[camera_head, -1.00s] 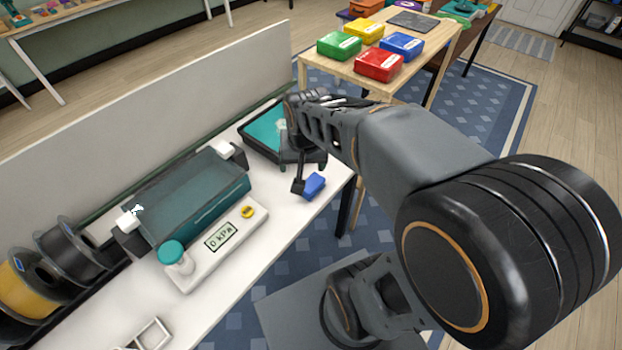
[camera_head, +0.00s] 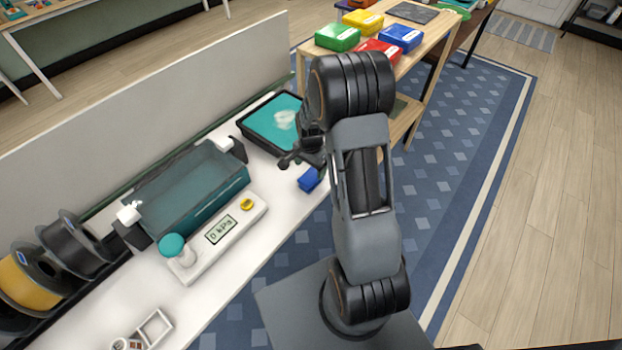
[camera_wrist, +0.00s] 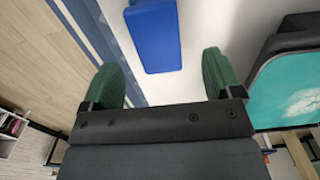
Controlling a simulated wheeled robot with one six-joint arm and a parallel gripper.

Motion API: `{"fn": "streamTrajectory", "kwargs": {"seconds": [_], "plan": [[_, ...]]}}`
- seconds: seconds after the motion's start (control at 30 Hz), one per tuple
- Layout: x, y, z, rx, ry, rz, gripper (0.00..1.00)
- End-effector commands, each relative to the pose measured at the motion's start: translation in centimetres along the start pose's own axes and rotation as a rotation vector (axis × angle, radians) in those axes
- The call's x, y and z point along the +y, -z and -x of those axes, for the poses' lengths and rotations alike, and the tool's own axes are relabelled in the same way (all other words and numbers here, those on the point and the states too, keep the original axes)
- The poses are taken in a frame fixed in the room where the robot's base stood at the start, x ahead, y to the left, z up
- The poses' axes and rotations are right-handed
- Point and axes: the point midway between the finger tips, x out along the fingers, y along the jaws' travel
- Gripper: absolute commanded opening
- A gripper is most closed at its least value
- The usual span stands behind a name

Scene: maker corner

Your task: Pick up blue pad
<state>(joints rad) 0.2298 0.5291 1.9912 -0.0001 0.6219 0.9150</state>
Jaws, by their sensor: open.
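The blue pad (camera_head: 309,179) lies on the white bench top near its right-hand edge, beside the dark tray. In the wrist view the blue pad (camera_wrist: 154,36) is a blue block ahead of the fingertips, roughly midway between them. My gripper (camera_wrist: 160,68) is open, with its two green fingers apart and nothing between them. In the head view my gripper (camera_head: 290,160) is just above and left of the pad; its fingers are partly hidden by my arm. I see a gap between pad and fingers in the wrist view.
The dark tray with a teal inside (camera_head: 252,125) stands just behind the pad. A teal-clear chamber (camera_head: 195,190) and a gauge unit (camera_head: 215,245) stand left of it. Filament spools (camera_head: 30,280) are further left. A wooden table (camera_head: 436,42) with coloured boxes stands beyond.

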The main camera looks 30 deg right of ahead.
Motion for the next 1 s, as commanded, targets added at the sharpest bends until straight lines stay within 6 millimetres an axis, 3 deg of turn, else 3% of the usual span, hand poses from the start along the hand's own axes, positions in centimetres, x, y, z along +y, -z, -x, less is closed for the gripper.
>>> {"fn": "streamTrajectory", "kwargs": {"seconds": [0.33, 0.63, 1.0], "plan": [[0.1, -0.1, -2.4, -0.001, -0.002, 0.002, 0.85], [0.3, -0.1, -6.1, -0.001, -0.001, 0.003, 0.85], [0.3, 0.0, -6.8, 0.000, 0.001, 0.002, 0.84]]}}
